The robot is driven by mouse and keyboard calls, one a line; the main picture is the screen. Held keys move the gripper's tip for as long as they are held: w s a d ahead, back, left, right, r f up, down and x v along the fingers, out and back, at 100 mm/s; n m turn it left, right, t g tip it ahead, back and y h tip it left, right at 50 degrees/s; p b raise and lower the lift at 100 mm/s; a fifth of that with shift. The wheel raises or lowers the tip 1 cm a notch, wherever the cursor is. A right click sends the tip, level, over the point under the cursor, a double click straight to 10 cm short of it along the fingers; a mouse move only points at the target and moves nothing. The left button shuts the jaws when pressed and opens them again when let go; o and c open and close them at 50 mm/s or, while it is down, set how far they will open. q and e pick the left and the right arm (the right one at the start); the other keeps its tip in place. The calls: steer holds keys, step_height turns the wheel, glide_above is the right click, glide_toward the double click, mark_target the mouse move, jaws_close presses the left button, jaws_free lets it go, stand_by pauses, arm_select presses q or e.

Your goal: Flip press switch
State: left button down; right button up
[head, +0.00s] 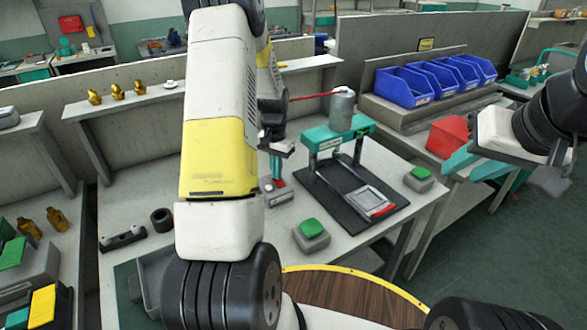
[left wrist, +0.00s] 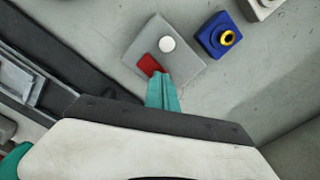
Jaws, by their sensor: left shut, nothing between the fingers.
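The press switch is a small grey box (left wrist: 183,62) with a red rocker (left wrist: 149,65) and a round white button or lamp (left wrist: 167,44). In the head view the box (head: 279,198) sits on the table left of the press, partly hidden by my left arm. My left gripper (left wrist: 158,80) has its teal fingers shut and empty, with the tips at the lower edge of the red rocker. I cannot tell if they touch it. The teal press (head: 337,134) stands on a black base.
A blue block with a yellow ring (left wrist: 208,40) sits close beside the switch. Grey boxes with green tops (head: 312,237) (head: 419,180) stand in front of and right of the press. Blue bins (head: 404,86) and a red bin (head: 447,137) are at the right.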

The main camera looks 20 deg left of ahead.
arm_select(q)
steer(key=shift+f, duration=0.25)
steer(key=shift+r, duration=3.55)
